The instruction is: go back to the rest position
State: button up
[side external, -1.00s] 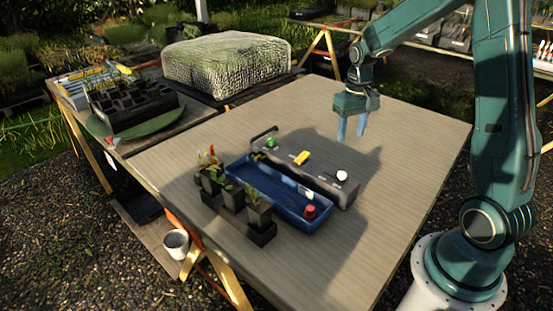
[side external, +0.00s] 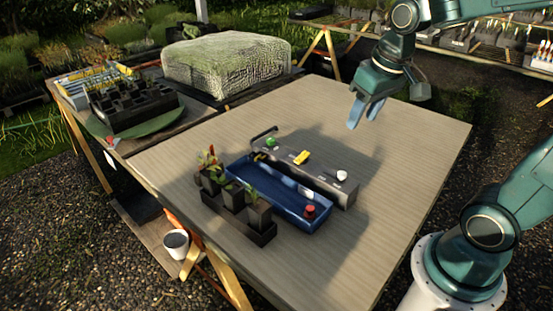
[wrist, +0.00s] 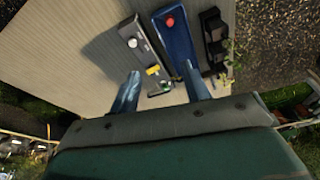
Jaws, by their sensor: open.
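My gripper (side external: 367,112) is open and empty, held high above the far right part of the table. Its two blue fingers point down and slightly left, apart from everything. In the wrist view the fingers (wrist: 161,92) stand spread, with bare table and part of the grey rack between them.
On the wooden table (side external: 400,150) stand a grey rack (side external: 318,172) with green, yellow and white pieces, a blue tray (side external: 265,188) with a red piece (side external: 310,211), and a dark holder (side external: 262,235) with several potted plants. The table's right side is clear. A covered block (side external: 228,62) stands behind.

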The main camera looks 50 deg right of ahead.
jog(key=s+a+r+n+t, duration=0.2)
jog(key=s+a, duration=0.4)
jog(key=s, duration=0.4)
jog(key=shift+r+t+y, duration=0.2)
jog(key=shift+t+y, duration=0.1)
